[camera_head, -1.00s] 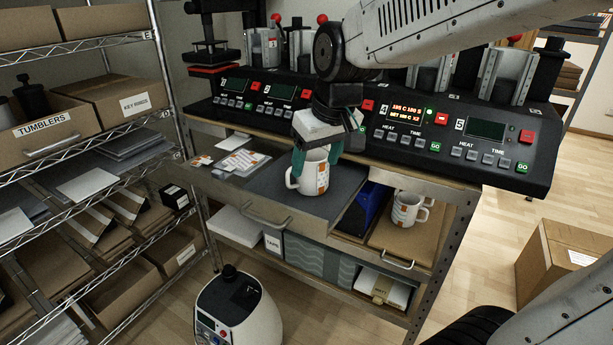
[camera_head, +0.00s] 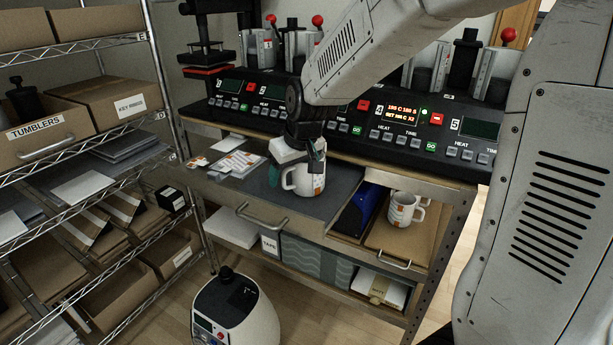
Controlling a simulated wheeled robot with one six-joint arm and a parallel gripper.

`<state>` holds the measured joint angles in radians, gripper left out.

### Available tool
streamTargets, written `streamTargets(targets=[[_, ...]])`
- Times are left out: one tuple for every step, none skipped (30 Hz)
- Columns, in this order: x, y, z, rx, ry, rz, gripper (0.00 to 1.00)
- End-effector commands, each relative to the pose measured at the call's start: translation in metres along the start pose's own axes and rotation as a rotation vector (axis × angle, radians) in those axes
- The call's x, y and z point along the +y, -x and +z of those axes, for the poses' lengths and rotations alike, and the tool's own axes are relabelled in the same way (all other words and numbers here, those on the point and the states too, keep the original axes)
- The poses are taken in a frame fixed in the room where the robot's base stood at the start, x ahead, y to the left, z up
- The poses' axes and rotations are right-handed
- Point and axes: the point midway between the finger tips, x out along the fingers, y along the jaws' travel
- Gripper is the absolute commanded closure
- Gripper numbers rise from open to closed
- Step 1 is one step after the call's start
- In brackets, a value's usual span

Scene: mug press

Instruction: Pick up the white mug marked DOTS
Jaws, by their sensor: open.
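A white mug (camera_head: 305,183) with orange marks stands upright on the dark grey top of the pulled-out drawer (camera_head: 240,192). Its handle points left, and I cannot read any word on it. My gripper (camera_head: 296,168) is open and right above the mug, hiding its rim. One teal finger shows left of the mug near the handle, and the other is by its upper right side. I cannot tell whether the fingers touch it. A second white mug (camera_head: 401,209) with orange and grey marks stands in the lower open drawer (camera_head: 392,240) to the right; its word is unreadable too.
A long black press console (camera_head: 350,125) with buttons and displays runs behind the mug. Cards and packets (camera_head: 238,163) lie left of it. A blue item (camera_head: 370,207) stands in the lower drawer. A wire shelf (camera_head: 95,135) with boxes stands at left, and a white rounded machine (camera_head: 235,312) on the floor.

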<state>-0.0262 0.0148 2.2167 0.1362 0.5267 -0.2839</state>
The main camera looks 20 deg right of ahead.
Motion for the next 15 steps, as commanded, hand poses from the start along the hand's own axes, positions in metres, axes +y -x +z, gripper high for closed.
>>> streamTargets(targets=[[-0.0001,-0.0003,0.0,0.0,0.0,0.0,0.34],[-0.0001,-0.0002,0.0,0.0,0.0,0.0,0.34],[-0.0001,-0.0001,-0.0001,0.0,0.0,0.0,0.34],[-0.0001,0.0,0.0,0.0,0.0,0.0,0.34],[-0.0001,0.0,0.0,0.0,0.0,0.0,0.34],[-0.0002,0.0,0.0,0.0,0.0,0.0,0.42],[-0.0002,0.0001,0.0,0.0,0.0,0.0,0.51],[-0.0002,0.0001,0.0,0.0,0.0,0.0,0.59],[-0.0002,0.0001,0.0,0.0,0.0,0.0,0.7],[-0.0002,0.0001,0.0,0.0,0.0,0.0,0.79],[-0.0002,0.0002,0.0,0.0,0.0,0.0,0.87],[-0.0002,0.0002,0.0,0.0,0.0,0.0,0.91],[-0.0001,0.0005,-0.0005,0.001,0.001,0.0,0.91],[-0.0001,0.0005,-0.0005,0.001,0.001,0.0,0.91],[-0.0001,0.0006,-0.0005,0.001,0.0,0.0,0.91]])
